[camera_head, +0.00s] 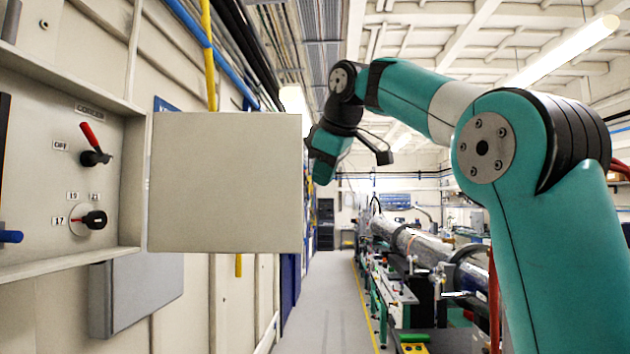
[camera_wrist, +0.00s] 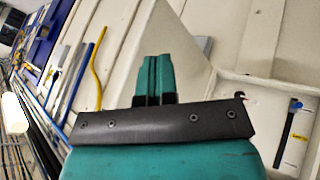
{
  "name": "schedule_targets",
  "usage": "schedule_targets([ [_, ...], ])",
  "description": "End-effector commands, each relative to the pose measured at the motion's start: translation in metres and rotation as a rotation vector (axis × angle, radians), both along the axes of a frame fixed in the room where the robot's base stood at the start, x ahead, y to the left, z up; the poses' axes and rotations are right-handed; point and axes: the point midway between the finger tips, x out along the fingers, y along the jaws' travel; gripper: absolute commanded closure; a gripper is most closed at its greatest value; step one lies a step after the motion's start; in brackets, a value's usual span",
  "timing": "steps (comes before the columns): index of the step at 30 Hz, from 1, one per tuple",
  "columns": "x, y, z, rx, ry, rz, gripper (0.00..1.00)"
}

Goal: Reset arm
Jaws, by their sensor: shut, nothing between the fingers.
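My teal arm rises at the right of the head view and bends over at the top toward the wall at left. Its wrist end hangs beside the right edge of the open beige cabinet door (camera_head: 225,182). My gripper's fingers cannot be made out in the head view; the door may hide them. In the wrist view my gripper (camera_wrist: 157,60) shows two teal fingers closed together with nothing between them.
The wall cabinet at left holds a red-handled switch (camera_head: 92,143) marked OFF and a black rotary knob (camera_head: 94,219) near 17. A grey box (camera_head: 135,292) hangs below. A beamline pipe (camera_head: 420,243) runs along the right; the aisle floor (camera_head: 325,300) between is clear.

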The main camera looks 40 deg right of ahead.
Motion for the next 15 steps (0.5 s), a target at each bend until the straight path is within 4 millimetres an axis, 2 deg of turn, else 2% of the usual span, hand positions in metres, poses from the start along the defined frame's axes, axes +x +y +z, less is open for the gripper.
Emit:
schedule_targets([
  [2, -0.005, -0.001, 0.009, -0.001, -0.001, 0.0, 1.0],
  [10, -0.008, -0.003, 0.009, 0.0, 0.001, -0.002, 1.0],
  [13, -0.008, 0.005, -0.004, 0.014, 0.01, 0.007, 1.0],
  [15, -0.008, 0.02, -0.027, 0.044, 0.031, 0.024, 1.0],
])
